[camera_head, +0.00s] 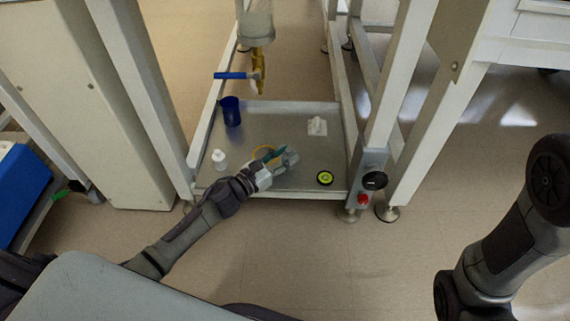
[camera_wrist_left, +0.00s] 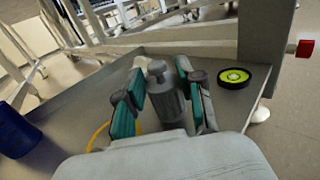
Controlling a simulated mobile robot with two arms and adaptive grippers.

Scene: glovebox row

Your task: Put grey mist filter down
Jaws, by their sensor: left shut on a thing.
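The grey mist filter (camera_wrist_left: 163,98), a small grey cylinder with a narrower knob at its end, sits between the two teal-padded fingers of my left gripper (camera_wrist_left: 160,88). In the head view my left gripper (camera_head: 277,158) reaches over the front of the metal shelf (camera_head: 270,120), shut on the filter (camera_head: 291,160), which shows as a small grey shape at the fingers. Whether the filter touches the shelf, I cannot tell. My right arm shows at the right edge; its gripper is out of view.
On the shelf stand a blue cup (camera_head: 231,111), a white bottle (camera_head: 219,160), a white block-like piece (camera_head: 317,126) and a yellow-and-black disc (camera_head: 325,178). A yellow ring (camera_head: 262,151) lies beside the gripper. Frame posts flank the shelf. A blue-handled valve (camera_head: 238,75) hangs above.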

